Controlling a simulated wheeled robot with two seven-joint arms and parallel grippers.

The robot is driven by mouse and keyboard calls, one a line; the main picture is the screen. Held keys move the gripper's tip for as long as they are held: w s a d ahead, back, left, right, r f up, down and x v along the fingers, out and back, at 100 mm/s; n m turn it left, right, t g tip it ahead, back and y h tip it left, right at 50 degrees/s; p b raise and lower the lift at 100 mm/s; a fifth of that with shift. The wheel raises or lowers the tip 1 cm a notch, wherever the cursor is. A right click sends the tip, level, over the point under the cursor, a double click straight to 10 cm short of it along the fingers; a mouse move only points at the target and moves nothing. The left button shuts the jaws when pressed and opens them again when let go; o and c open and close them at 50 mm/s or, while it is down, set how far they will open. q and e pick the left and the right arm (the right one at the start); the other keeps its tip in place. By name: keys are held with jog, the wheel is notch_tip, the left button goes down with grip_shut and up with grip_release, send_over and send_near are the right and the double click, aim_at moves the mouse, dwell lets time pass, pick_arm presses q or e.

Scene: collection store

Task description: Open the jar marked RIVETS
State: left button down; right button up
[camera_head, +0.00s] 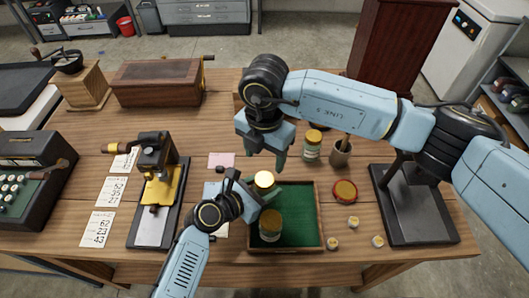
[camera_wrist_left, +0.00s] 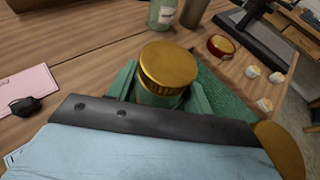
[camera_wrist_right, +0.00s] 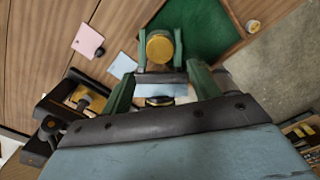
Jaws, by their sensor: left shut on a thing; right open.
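A jar with a gold lid (camera_head: 264,180) is held upright by my left gripper (camera_head: 254,193), over the back left part of a green-lined tray (camera_head: 300,212). In the left wrist view the green fingers close on the jar body below its lid (camera_wrist_left: 168,66). My right gripper (camera_head: 268,152) is open and empty, pointing down just above and behind this lid. A second gold-lidded jar (camera_head: 270,223) stands in the tray. A third jar (camera_head: 312,146) with a pale label stands behind the tray. I cannot read RIVETS on any jar.
A brown cup (camera_head: 340,153), a red-and-gold round tin (camera_head: 345,190) and several small white-and-yellow pieces (camera_head: 353,222) lie right of the tray. A black stand (camera_head: 412,215) is farther right. A yellow-and-black press (camera_head: 158,185) and paper cards stand left.

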aim_at(265, 179)
jog(key=shift+m, duration=1.1)
jog(key=shift+f, duration=4)
jog(key=c, duration=1)
jog(key=n, duration=0.6)
jog(key=shift+n, duration=0.4)
jog(key=o, duration=1.1)
jog(key=shift+r, duration=0.1)
